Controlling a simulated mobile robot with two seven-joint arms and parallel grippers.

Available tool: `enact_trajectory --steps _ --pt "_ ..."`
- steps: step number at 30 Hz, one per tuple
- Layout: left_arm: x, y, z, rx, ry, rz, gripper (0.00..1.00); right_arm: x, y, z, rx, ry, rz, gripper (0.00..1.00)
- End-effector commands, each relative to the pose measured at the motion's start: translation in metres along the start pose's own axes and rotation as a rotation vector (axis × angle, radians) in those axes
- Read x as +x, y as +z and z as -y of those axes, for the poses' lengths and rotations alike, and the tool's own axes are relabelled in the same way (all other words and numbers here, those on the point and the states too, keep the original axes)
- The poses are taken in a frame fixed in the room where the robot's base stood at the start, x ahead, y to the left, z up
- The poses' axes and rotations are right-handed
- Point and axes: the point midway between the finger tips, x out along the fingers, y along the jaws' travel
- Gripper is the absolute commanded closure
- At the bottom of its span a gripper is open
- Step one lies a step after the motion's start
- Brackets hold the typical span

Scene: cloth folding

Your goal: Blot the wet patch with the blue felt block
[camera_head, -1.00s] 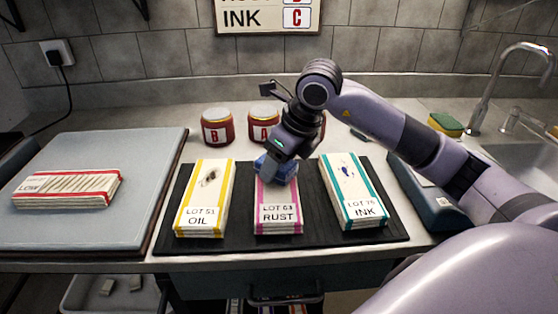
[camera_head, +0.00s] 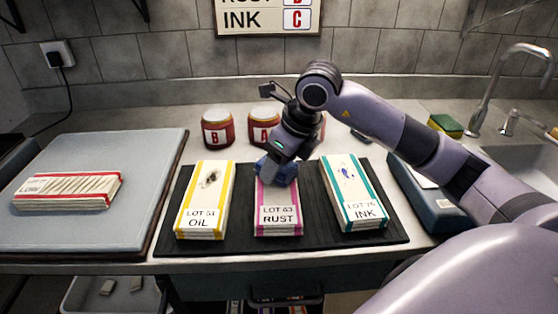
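My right gripper (camera_head: 282,162) reaches in from the right and points down over the middle folded cloth. It is shut on the blue felt block (camera_head: 267,170), which is at the far half of that cloth; whether it presses on the cloth is hard to tell. The middle cloth (camera_head: 278,195) has pink edges and the label "LOT 63 RUST". The gripper and block hide its far part, and no wet patch shows there. To its left is the yellow-edged "OIL" cloth (camera_head: 208,198) with a dark stain. To its right is the teal-edged "INK" cloth (camera_head: 352,192) with blue spots. My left gripper is out of view.
The three cloths lie on a dark mat (camera_head: 245,243). A red-edged cloth (camera_head: 68,188) lies on the grey board (camera_head: 85,232) at left. A blue-grey case (camera_head: 420,195) and sink are at right.

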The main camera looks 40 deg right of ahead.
Motion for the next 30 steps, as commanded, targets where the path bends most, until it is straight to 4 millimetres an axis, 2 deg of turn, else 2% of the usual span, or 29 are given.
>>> enact_trajectory --steps 3,21,30 --pt "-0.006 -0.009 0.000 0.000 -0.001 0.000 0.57 -0.014 0.006 0.001 0.001 -0.002 0.005 0.65" --pt "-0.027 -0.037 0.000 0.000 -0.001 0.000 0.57 -0.060 0.025 0.001 0.002 -0.003 0.012 0.65" --pt "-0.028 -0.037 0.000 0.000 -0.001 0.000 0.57 -0.061 0.026 0.001 0.002 -0.003 0.011 0.65"
